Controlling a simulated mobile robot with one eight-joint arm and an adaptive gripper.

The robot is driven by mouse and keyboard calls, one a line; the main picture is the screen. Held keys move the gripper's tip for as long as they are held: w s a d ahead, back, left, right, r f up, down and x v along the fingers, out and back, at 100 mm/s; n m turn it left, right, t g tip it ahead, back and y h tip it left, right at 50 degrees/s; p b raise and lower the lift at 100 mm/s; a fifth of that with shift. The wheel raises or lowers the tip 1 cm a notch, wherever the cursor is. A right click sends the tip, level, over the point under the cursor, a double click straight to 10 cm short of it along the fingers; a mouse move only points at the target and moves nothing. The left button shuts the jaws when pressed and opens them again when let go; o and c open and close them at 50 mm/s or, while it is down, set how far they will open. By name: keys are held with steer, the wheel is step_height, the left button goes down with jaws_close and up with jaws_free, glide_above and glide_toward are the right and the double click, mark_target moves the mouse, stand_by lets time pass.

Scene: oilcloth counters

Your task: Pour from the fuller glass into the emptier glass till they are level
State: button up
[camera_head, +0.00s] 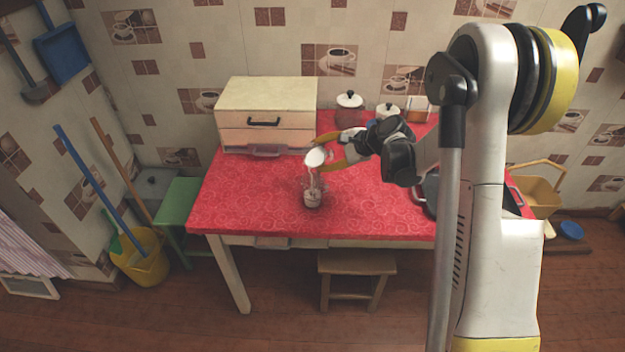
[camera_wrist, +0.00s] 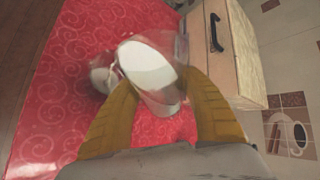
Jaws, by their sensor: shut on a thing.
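My gripper (camera_head: 330,150) is shut on a clear glass (camera_head: 316,157) with white liquid in it. The held glass is tilted over the table, and a thin white stream runs down from its lip. In the wrist view the held glass (camera_wrist: 152,70) sits between my yellow fingers (camera_wrist: 165,112), with a broad white surface inside. A second glass (camera_head: 312,197) stands upright on the red tablecloth right below, with whitish content inside; its exact level is hard to tell. In the wrist view the standing glass (camera_wrist: 103,76) is partly hidden behind the held one.
A bread box with a drawer (camera_head: 266,115) stands at the back left of the red-covered table (camera_head: 245,205). Lidded jars (camera_head: 349,108) stand at the back. A dark object (camera_head: 428,190) lies at right, partly behind my arm. The table's front left is clear.

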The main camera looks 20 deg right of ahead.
stand_by(0.8)
steer(key=shift+w+d+r, duration=0.2)
steer(key=shift+d, duration=0.1)
stand_by(0.7)
steer(key=shift+a+r+n+t+h+p, duration=0.1)
steer(key=shift+r+n+t+h+p, duration=0.05)
steer(key=shift+n+t+h+p, duration=0.2)
stand_by(1.3)
steer(key=shift+f+b, duration=0.45)
steer(key=shift+r+m+g+y, duration=0.4)
steer(key=shift+m+g+y, duration=0.35)
steer(key=shift+m+y, duration=0.1)
steer(key=shift+w+d+m+g+y, duration=0.2)
steer(key=shift+m+g+y, duration=0.1)
steer(key=shift+m+y, duration=0.2)
steer(key=shift+w+d+f+m+g+y+b, duration=0.5)
steer(key=shift+f+b, duration=0.1)
steer(key=shift+b, duration=0.45)
steer(key=shift+s+a+r, duration=0.1)
steer(key=shift+r, duration=0.05)
